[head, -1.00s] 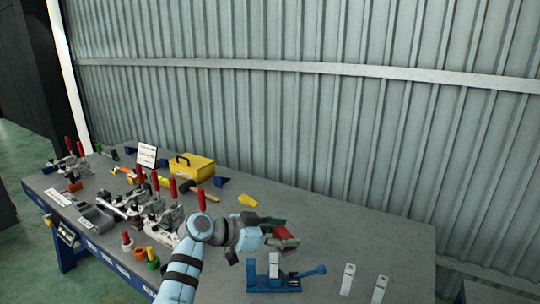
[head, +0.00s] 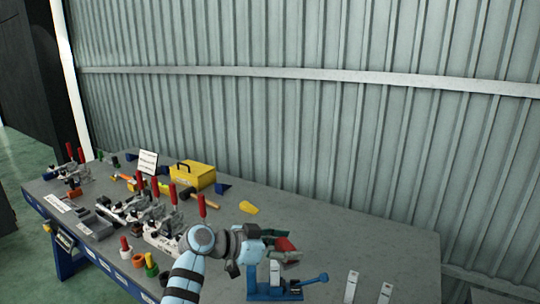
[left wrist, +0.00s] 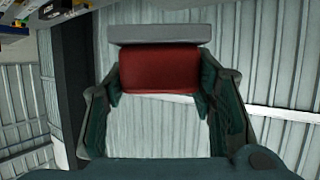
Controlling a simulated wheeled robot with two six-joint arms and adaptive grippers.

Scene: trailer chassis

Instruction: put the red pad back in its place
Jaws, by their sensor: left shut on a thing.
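The red pad (left wrist: 160,69) sits between the two fingers of my left gripper (left wrist: 163,95) in the left wrist view, with a grey block or plate (left wrist: 160,33) against its far side. In the head view my left gripper (head: 285,252) is shut on the red pad (head: 285,243), above the bench and just over a blue fixture with a lever (head: 275,291). The pad's place cannot be made out for certain. My right gripper is not in view.
Toggle clamps with red handles (head: 173,194) crowd the left half of the grey bench (head: 350,247). A yellow toolbox (head: 193,175) and a yellow piece (head: 248,207) lie behind. Two pale strips (head: 352,286) lie at the right. The back right is clear.

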